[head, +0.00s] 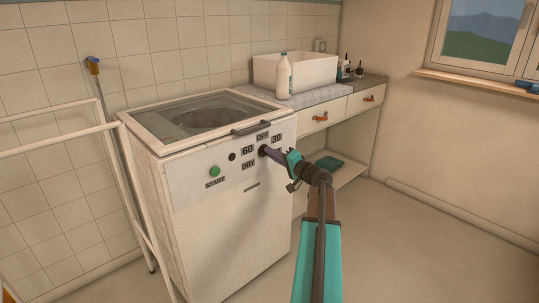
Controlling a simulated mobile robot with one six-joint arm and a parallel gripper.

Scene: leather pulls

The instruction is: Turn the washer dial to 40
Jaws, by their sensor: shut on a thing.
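The white top-loading washer (225,225) stands against the tiled wall. Its dark dial (262,150) is on the upper right of the front panel. The labels OFF (263,136), 30 (277,138), 60 (247,150) and DRY (248,164) show around it. No 40 label can be seen; my gripper and wrist cover the area right of and below the dial. My gripper (267,152) reaches in from the right and is shut on the dial. Its fingers hide most of the dial, so its pointing direction cannot be told.
A green START button (214,171) sits left on the panel. The washer lid (200,115) is closed, with a dark handle (251,128). A white drying rack (60,138) stands left. A counter with drawers (325,118) adjoins on the right. The floor at right is clear.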

